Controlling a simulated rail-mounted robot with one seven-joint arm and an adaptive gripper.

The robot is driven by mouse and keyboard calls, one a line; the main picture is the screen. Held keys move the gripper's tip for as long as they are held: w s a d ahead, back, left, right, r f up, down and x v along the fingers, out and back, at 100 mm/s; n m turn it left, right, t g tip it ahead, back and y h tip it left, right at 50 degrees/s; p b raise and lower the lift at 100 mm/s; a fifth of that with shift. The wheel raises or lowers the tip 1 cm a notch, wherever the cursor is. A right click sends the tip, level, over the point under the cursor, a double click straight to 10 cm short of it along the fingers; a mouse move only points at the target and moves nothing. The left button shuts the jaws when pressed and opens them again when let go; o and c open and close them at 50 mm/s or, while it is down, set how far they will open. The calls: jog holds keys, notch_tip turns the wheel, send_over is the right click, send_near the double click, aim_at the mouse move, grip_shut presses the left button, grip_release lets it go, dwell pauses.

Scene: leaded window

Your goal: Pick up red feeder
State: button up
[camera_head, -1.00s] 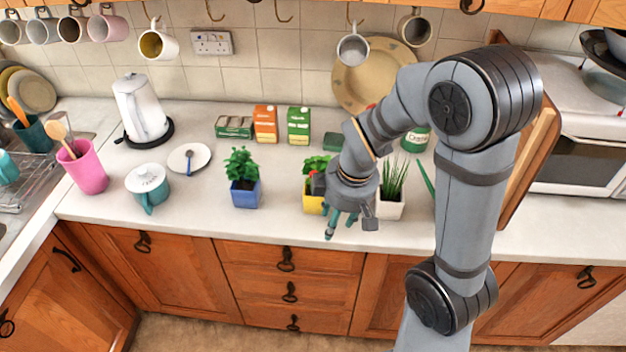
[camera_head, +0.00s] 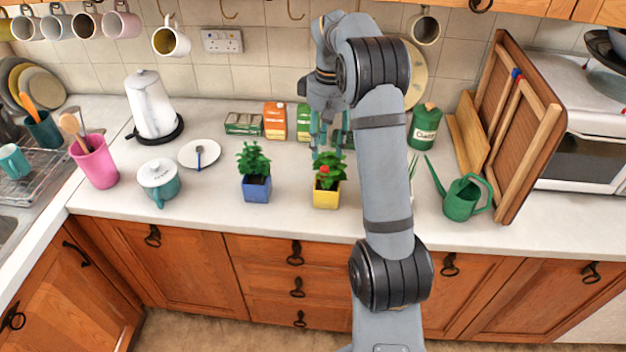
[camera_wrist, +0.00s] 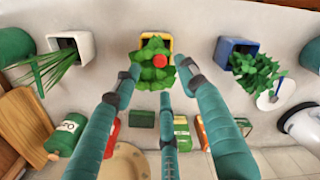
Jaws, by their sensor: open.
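The red feeder (camera_head: 324,170) shows as a small red, rounded thing among the leaves of the plant in the yellow pot (camera_head: 326,196). In the wrist view the red feeder (camera_wrist: 187,60) sits at the right side of the green leaves (camera_wrist: 154,64); its lower part is hidden. My gripper (camera_head: 326,146) is open and empty, above and behind the yellow-pot plant. I cannot tell whether any finger touches the leaves.
A blue potted plant (camera_head: 255,186) stands to the left. A white pot (camera_wrist: 70,44) with spiky leaves is on the other side, mostly hidden by my arm in the head view. Boxes (camera_head: 275,120) stand behind; a green watering can (camera_head: 464,198) is at right. The counter front is clear.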

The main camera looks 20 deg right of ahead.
aim_at(326, 168)
jog(key=f, duration=0.5)
jog(key=shift+s+a, duration=0.15)
jog(key=shift+s, duration=0.1)
jog(key=f+p, duration=0.1)
jog(key=f, duration=0.4)
jog(key=shift+w+f+p, duration=0.15)
jog(key=shift+w+p, duration=0.05)
jog(key=shift+p, duration=0.1)
jog(key=shift+c, duration=0.5)
jog(key=c, duration=0.7)
jog(key=shift+c, duration=0.9)
